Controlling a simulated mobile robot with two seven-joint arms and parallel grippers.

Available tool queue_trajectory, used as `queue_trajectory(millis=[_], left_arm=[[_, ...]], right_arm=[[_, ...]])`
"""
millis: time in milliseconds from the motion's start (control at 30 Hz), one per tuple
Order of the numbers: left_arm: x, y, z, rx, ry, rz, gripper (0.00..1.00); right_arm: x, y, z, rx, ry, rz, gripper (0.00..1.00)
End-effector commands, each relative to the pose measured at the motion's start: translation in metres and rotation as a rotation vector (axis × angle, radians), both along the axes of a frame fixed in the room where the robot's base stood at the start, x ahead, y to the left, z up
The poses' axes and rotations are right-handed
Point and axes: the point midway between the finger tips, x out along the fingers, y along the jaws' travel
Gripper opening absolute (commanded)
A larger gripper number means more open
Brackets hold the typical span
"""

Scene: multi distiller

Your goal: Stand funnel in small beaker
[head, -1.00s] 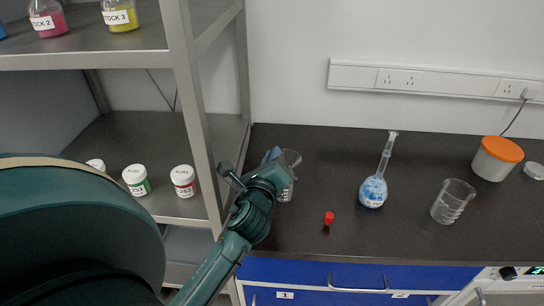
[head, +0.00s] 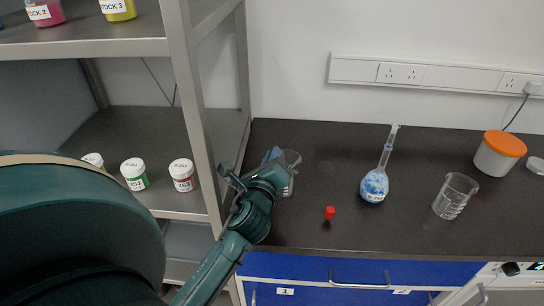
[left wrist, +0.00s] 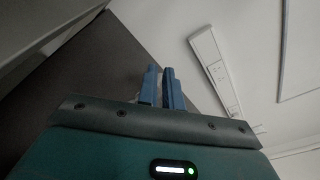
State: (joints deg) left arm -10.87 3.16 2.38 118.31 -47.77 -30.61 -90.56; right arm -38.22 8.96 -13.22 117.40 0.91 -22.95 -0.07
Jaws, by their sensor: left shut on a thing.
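A clear glass beaker (head: 291,164) stands on the dark worktop beside the shelf post, partly hidden by my left gripper. My left gripper (head: 272,156) reaches over the worktop with its blue fingertips at the left side of this beaker's rim. In the left wrist view its two blue fingers (left wrist: 160,86) are close together, with a narrow gap. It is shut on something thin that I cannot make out. Another clear beaker (head: 455,196) stands apart at the right. I cannot clearly pick out the funnel; it may be hidden by the gripper or lost in the clear glass. My right gripper is not in view.
A volumetric flask (head: 374,185) with blue contents stands mid-worktop, near a small red-topped item (head: 330,212). An orange-lidded tub (head: 498,154) stands at the far right. The metal shelf post (head: 196,110) is close left of my gripper; labelled jars (head: 181,174) stand on the shelf.

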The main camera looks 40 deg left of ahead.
Motion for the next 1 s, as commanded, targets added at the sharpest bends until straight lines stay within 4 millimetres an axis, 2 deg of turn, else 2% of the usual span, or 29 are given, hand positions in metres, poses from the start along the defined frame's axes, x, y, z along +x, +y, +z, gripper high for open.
queue_trajectory(millis=[1000], left_arm=[[0.000, 0.000, -0.021, 0.000, 0.001, -0.001, 0.00]], right_arm=[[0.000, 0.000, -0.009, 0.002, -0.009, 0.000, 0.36]])
